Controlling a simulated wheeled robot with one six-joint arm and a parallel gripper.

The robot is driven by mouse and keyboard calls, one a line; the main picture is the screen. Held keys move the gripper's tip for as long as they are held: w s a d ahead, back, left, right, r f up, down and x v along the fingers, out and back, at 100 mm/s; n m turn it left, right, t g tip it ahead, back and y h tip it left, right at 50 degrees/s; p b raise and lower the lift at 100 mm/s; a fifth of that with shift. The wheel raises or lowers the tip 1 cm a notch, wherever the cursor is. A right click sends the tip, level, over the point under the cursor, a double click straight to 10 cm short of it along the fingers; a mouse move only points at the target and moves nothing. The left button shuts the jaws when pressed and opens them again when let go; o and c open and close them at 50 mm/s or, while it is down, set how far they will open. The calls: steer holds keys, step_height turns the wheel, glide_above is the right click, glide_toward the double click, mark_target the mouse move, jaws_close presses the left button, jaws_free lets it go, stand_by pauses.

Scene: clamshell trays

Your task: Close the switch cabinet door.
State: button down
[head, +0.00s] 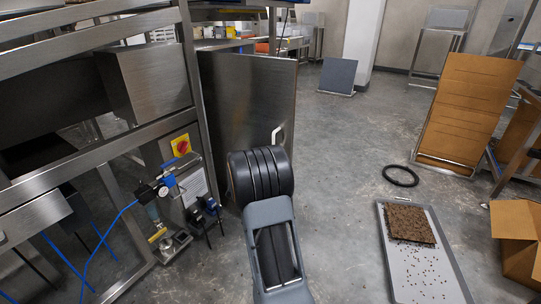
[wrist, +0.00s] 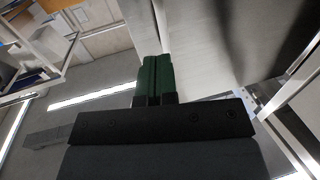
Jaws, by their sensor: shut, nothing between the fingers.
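The switch cabinet door (head: 245,95) is a brushed metal panel standing open, swung out from the steel frame. A pale handle (head: 279,134) sits near its right edge. The red and yellow switch (head: 181,146) shows to the left of the door. In the wrist view, my gripper (wrist: 155,62) has green fingers pressed together, with nothing between them. A large pale metal panel (wrist: 205,65), probably the door, lies just right of the fingers; I cannot tell whether they touch it. In the head view my arm covers the door's lower right part, and the fingers are hidden.
A steel frame (head: 196,85) with blue hoses and fittings stands at the left. A black ring (head: 400,176) and a grey tray (head: 397,270) with brown crumbs lie on the floor at right. A cardboard box (head: 518,225) stands beside them. Floor between arm and tray is clear.

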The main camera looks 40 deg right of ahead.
steer(key=b+x, duration=0.2)
steer(key=x, duration=0.6)
steer(key=shift+d, duration=0.15)
steer(key=shift+w, duration=0.1)
